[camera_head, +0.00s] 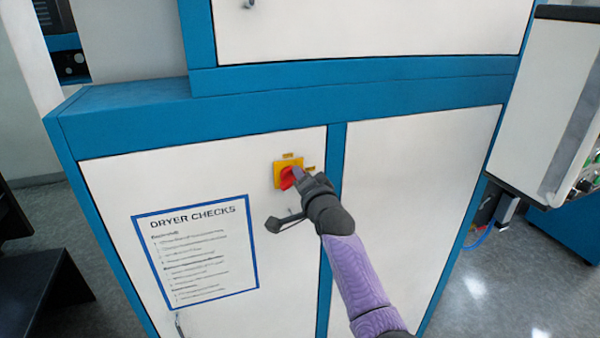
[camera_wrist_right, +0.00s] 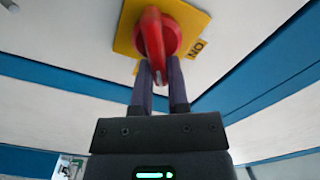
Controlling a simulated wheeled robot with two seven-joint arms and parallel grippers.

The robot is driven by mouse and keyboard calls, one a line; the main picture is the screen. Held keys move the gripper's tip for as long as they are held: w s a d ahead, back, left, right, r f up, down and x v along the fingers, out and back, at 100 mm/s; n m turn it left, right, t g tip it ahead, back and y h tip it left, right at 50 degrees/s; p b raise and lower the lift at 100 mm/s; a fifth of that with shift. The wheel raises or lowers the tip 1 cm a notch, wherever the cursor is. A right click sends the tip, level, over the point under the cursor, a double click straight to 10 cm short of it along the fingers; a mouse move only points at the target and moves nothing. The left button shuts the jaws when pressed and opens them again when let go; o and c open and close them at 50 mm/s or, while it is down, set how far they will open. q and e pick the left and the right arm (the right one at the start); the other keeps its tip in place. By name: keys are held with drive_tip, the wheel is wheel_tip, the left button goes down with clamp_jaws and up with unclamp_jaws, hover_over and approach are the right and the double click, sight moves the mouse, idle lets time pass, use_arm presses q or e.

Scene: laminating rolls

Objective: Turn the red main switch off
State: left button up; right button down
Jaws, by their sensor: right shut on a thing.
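The red main switch (camera_head: 287,178) sits on a yellow plate (camera_head: 281,167) on the white cabinet door, right of the notice. My right gripper (camera_head: 294,174) is at the switch and partly covers it in the head view. In the right wrist view the red handle (camera_wrist_right: 153,40) stands out from its round base, and the fingers of my right gripper (camera_wrist_right: 160,82) are shut on its lower end. A yellow label reading "ON" (camera_wrist_right: 196,49) shows beside the plate on the right. My left gripper is not in view.
A "DRYER CHECKS" notice (camera_head: 200,250) is on the same white door. Blue frame bars (camera_head: 335,160) border the door. A control box with buttons (camera_head: 545,110) hangs at the right. A dark piece of furniture (camera_head: 40,285) stands at the lower left.

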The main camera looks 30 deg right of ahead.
drive_tip(key=shift+d+f+m, duration=0.1)
drive_tip(key=shift+f+m, duration=0.15)
drive_tip(key=shift+m, duration=1.35)
drive_tip(key=shift+d+f+m, duration=0.1)
drive_tip(key=shift+f+m, duration=0.15)
drive_tip(key=shift+m, duration=1.35)
drive_tip(key=c, duration=0.6)
unclamp_jaws()
drive_tip(key=shift+s+p, duration=0.1)
drive_tip(key=shift+p, duration=0.2)
drive_tip(key=v, duration=0.9)
drive_tip(key=shift+s+a+p, duration=0.1)
drive_tip(key=shift+s+p, duration=0.3)
